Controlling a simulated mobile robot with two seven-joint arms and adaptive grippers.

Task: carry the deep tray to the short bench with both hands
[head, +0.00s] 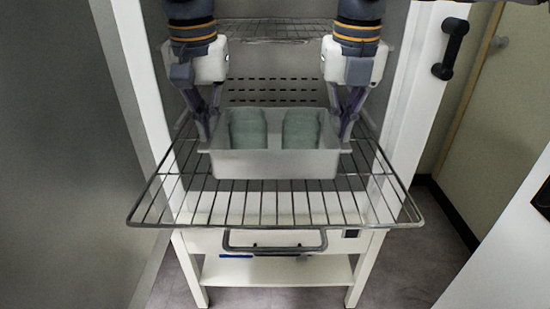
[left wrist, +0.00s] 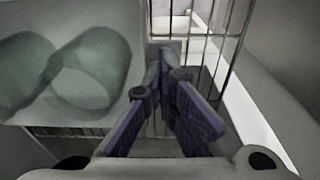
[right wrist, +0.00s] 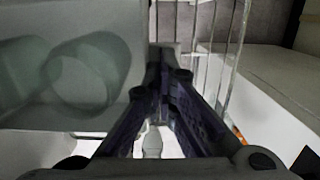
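The deep tray (head: 275,164) is a grey-white open box with two pale green rounded vessels (head: 247,128) (head: 300,130) inside. It sits level at the middle of a pulled-out wire rack (head: 200,205); I cannot tell whether its base touches the wires. My left gripper (head: 208,132) is at its left end and my right gripper (head: 346,134) at its right end. In both wrist views, the left fingers (left wrist: 166,75) and right fingers (right wrist: 166,72) close together on the tray's end rim. The fingertip contact is partly hidden. I cannot identify the short bench for sure.
A dark door handle (head: 450,48) is at upper right. A white surface (head: 510,240) fills the lower right. Grey floor (head: 405,270) shows between.

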